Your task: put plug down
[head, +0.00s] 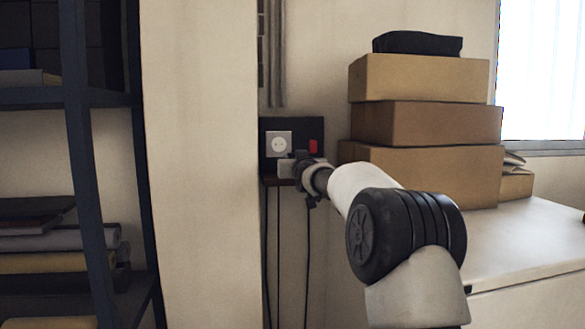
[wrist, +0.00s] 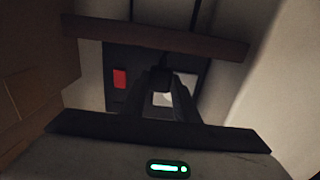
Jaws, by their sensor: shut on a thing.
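My gripper (head: 304,170) is at the wall panel, shut on a dark plug (wrist: 160,77) that shows between the fingertips in the wrist view. The plug is in front of the black panel (head: 268,158), near the white socket (head: 279,145). The socket's face shows clear in the head view, with no plug in it. In the wrist view the fingers partly cover the socket (wrist: 162,99). A narrow dark shelf (head: 272,182) is below the panel; it crosses the top of the wrist view (wrist: 215,43). I cannot tell whether the plug touches anything.
A red switch (head: 313,146) is right of the socket. Thin dark cables (head: 279,255) hang below the shelf. Stacked cardboard boxes (head: 425,125) stand on a white counter (head: 525,235) to the right. A pale pillar (head: 200,170) and a dark rack (head: 85,150) are to the left.

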